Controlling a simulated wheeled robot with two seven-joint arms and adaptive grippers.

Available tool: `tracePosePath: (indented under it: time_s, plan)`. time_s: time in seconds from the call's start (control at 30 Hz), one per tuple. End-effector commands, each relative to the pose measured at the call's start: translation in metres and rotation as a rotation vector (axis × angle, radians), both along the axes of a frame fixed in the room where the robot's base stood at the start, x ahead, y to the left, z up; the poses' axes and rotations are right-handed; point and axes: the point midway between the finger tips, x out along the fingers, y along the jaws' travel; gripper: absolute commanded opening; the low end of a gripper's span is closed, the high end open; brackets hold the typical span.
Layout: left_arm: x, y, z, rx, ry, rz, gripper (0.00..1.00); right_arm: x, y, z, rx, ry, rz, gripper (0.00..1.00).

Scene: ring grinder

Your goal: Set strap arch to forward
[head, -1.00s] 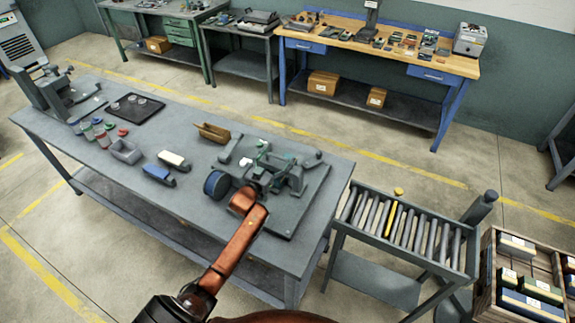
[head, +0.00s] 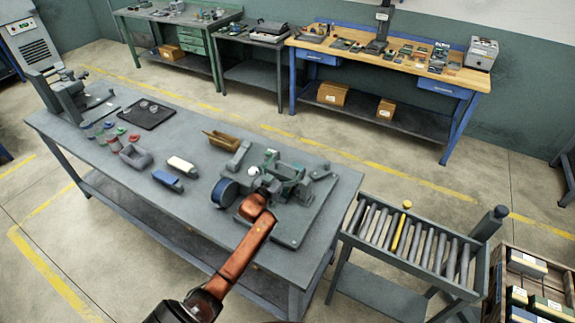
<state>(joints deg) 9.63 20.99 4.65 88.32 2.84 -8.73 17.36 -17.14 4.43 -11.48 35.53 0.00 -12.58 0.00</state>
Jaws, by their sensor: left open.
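The ring grinder (head: 300,186) is a grey and teal-green machine on a flat grey base plate (head: 294,229) at the right end of the long grey table. A blue round wheel (head: 223,193) is at its left side and a small white part (head: 253,171) shows at its back left. Teal-green parts rise in its middle; which of them is the strap arch, and which way it is set, I cannot tell. My left gripper (head: 265,189) is open at the grinder's front, right of the blue wheel. Its fingertips are dark against the machine; contact is unclear.
On the table (head: 190,212) left of the grinder are a brown tray (head: 221,141), a white-topped block (head: 181,164), a blue block (head: 167,180), a grey bin (head: 135,157) and a black tray (head: 147,115). A roller stand (head: 408,243) is at the right.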

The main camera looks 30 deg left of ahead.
Motion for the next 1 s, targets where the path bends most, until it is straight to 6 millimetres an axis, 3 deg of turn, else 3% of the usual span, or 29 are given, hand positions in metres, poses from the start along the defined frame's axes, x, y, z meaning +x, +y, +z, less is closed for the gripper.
tracePosePath:
  time_s: [0.17, 0.7, 1.0]
  plan:
    - [-0.010, -0.002, -0.002, 0.000, 0.002, -0.001, 1.00, -0.002, -0.004, 0.000, -0.004, 0.002, 0.001, 0.40]
    - [-0.108, -0.009, 0.000, 0.000, 0.000, 0.000, 1.00, -0.001, -0.003, 0.000, -0.002, 0.002, 0.000, 0.40]
    - [-0.120, -0.011, 0.001, 0.000, -0.001, -0.001, 1.00, -0.001, -0.002, 0.000, -0.002, 0.002, 0.000, 0.40]
